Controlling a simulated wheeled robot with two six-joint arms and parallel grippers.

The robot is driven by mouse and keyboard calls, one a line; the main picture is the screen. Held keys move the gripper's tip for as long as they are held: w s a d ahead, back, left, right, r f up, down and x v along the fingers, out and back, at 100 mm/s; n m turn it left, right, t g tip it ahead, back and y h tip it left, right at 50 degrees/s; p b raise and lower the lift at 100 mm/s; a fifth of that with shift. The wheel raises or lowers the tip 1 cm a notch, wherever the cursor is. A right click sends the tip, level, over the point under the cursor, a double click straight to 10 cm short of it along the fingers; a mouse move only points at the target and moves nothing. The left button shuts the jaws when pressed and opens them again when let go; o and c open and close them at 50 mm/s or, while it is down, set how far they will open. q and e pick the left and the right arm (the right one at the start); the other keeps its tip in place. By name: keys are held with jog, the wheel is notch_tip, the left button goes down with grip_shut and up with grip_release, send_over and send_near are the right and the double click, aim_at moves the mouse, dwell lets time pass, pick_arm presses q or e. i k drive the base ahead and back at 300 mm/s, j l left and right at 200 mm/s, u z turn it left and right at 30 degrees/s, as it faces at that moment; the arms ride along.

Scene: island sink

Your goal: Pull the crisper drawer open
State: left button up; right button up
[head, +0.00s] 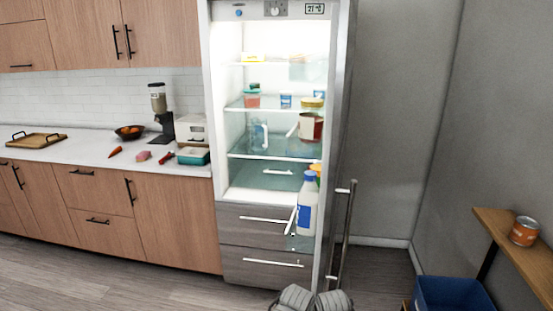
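The tall fridge (345,90) stands open, its lit inside facing me. The crisper drawer (262,181) looks to be the clear greenish drawer at the bottom of the lit space, with a short white handle (278,172) on its front. It appears shut. Below it are two grey drawers, the upper (238,229) and the lower (240,265), both shut with long bar handles. The fridge door is swung out to the right, seen nearly edge-on, with a vertical bar handle (345,235).
A white bottle with a blue label (307,212) sits in the door rack, overlapping the right side of the drawers. Fridge shelves hold jars and a jug. A counter (80,150) with food lies left; a blue bin (452,295) and wooden shelf (510,240) are right.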

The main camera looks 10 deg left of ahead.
aim_at(289, 172)
jog(key=i+j, duration=0.1)
jog(key=j, duration=0.5)
jog(key=i+j+z, duration=0.15)
jog(key=j, duration=0.15)
jog(key=i+j+z, duration=0.15)
jog(key=j, duration=0.2)
jog(key=i+j+z, duration=0.2)
jog(key=j, duration=0.15)
jog(key=i+j+z, duration=0.35)
jog(key=i+j, duration=0.2)
jog(key=j, duration=0.25)
jog(key=i+j+z, duration=0.2)
jog(key=j, duration=0.2)
jog(key=i+j+z, duration=0.1)
jog(key=i+j, duration=0.3)
jog(key=i, duration=0.05)
